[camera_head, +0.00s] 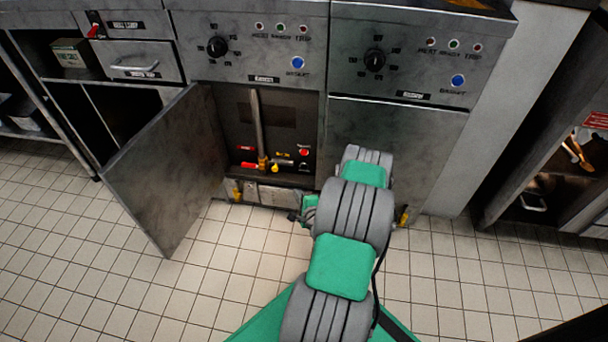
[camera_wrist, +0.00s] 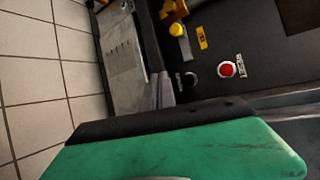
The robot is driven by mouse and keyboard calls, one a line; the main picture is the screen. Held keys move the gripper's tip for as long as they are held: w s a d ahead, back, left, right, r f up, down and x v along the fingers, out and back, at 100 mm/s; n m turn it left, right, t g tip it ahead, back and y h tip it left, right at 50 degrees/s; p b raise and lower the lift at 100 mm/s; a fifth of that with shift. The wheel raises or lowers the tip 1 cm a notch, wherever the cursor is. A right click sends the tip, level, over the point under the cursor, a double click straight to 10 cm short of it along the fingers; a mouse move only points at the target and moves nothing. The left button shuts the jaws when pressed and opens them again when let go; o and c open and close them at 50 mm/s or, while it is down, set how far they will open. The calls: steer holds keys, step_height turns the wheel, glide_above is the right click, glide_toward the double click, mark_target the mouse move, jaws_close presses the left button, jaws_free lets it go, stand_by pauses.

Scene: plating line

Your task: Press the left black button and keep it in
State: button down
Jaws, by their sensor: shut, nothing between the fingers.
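The left unit's cabinet stands open, and a small black button (camera_head: 303,167) sits on its dark back panel, below a red button (camera_head: 304,152). In the wrist view the black button (camera_wrist: 191,78) shows as a dark round knob beside the red button (camera_wrist: 227,69). My gripper (camera_wrist: 161,91) is shut and empty; its grey fingers show just past the green wrist housing, beside the black button in the picture. I see no contact with the button, and cannot tell the gap in depth. In the head view my arm hides much of the gripper.
The open cabinet door (camera_head: 168,170) swings out to the left. Inside are an upright pipe (camera_head: 257,122), a red-handled valve (camera_head: 250,165) and a yellow knob (camera_head: 275,168). A metal box (camera_head: 268,195) lies along the cabinet's bottom. The right unit's door (camera_head: 425,150) is closed. Tiled floor (camera_head: 230,260) is clear.

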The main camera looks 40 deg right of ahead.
mark_target(304, 166)
steer(key=shift+w+d, duration=0.1)
steer(key=w+d, duration=0.1)
steer(key=d, duration=0.1)
steer(key=w+d+b, duration=0.1)
steer(key=w, duration=0.1)
steer(key=w+d+b, duration=0.1)
steer(key=d, duration=0.1)
steer(key=shift+w+d+f, duration=0.1)
steer(key=shift+w+d, duration=0.15)
steer(key=shift+d, duration=0.1)
steer(key=shift+w+d, duration=0.4)
steer(key=shift+d, duration=0.15)
stand_by(1.5)
steer(key=shift+w+d+b, duration=0.2)
steer(key=shift+d+b, duration=0.05)
steer(key=shift+b, duration=0.2)
steer(key=shift+d+r, duration=0.1)
steer(key=shift+r, duration=0.1)
